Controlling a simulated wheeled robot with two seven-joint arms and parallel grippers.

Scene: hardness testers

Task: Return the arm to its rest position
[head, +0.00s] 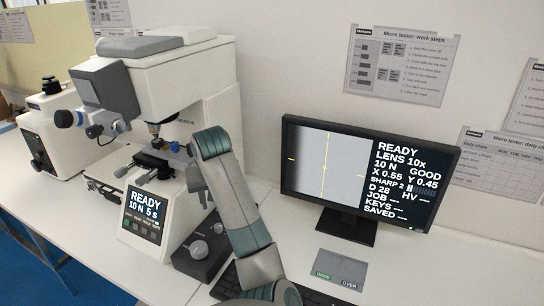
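One of my arms, which looks like the right one, comes in from the bottom middle. It reaches up and left to the white micro hardness tester (165,75). Its wrist is bent beside the tester's stage, and my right gripper (172,148) is at the stage under the lens turret (155,128). A small blue part shows there; I cannot tell what it belongs to. The fingers are too small and partly hidden to show whether they are open or shut. My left gripper is not in view.
The tester's front panel (145,215) reads READY. A dark control box with knobs (203,250) and a keyboard (228,285) lie close to my forearm. A monitor (355,175) stands at right, with a GOOD/OVER card (341,268) before it. A second tester (50,130) stands at left.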

